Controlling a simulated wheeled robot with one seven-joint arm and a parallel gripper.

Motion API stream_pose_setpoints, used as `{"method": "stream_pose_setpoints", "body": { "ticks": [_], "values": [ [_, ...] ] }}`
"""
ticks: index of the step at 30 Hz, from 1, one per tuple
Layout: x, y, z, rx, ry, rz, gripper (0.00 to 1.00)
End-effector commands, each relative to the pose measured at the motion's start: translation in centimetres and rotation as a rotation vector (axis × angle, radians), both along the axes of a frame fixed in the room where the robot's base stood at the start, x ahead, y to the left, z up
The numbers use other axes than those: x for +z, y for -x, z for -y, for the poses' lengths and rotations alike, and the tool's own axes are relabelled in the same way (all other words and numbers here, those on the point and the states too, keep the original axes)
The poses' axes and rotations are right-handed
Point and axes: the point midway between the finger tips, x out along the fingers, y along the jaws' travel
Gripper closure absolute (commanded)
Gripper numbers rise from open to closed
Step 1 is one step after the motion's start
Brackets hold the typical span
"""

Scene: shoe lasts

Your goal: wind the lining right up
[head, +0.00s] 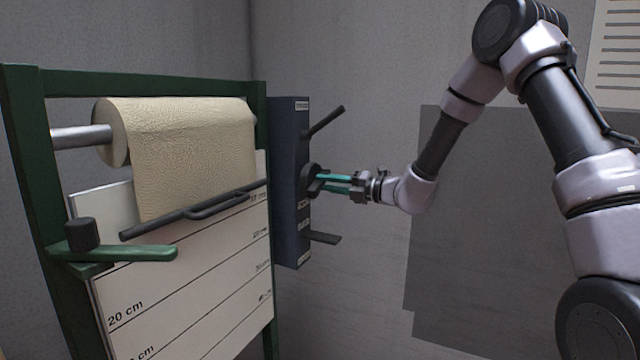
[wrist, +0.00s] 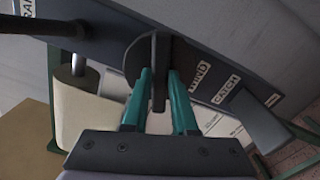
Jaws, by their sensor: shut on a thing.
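The tan lining (head: 190,150) hangs from a roll on a silver bar (head: 80,136). Its lower edge ends at a dark bar with a handle (head: 195,212), near the top of the white scale board (head: 190,290). In the wrist view the roll shows at left (wrist: 80,115). My gripper (head: 322,183) is at the round dark winding knob (head: 308,172) on the blue-grey panel. In the wrist view my teal fingers (wrist: 160,88) are on either side of the knob's upright grip (wrist: 155,55), shut on it. A WIND label (wrist: 199,76) is beside it.
The panel (head: 288,130) also has an upper lever (head: 325,122) and a lower lever (head: 324,238). A CATCH label (wrist: 227,90) shows in the wrist view. A green arm with a black knob (head: 82,235) sticks out at the frame's left.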

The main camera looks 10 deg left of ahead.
Motion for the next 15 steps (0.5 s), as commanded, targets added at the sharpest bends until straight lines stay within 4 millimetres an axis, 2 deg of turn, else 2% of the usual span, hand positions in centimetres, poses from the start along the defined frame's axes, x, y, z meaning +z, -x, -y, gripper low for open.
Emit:
{"method": "stream_pose_setpoints", "body": {
  "ticks": [3, 9, 15],
  "values": [
    [-0.07, -0.04, 0.06, -0.001, -0.014, -0.042, 1.0],
    [-0.05, 0.0, 0.01, -0.001, -0.089, -0.245, 1.0],
    [-0.05, 0.01, 0.01, 0.0, -0.103, -0.285, 1.0]
  ]
}}
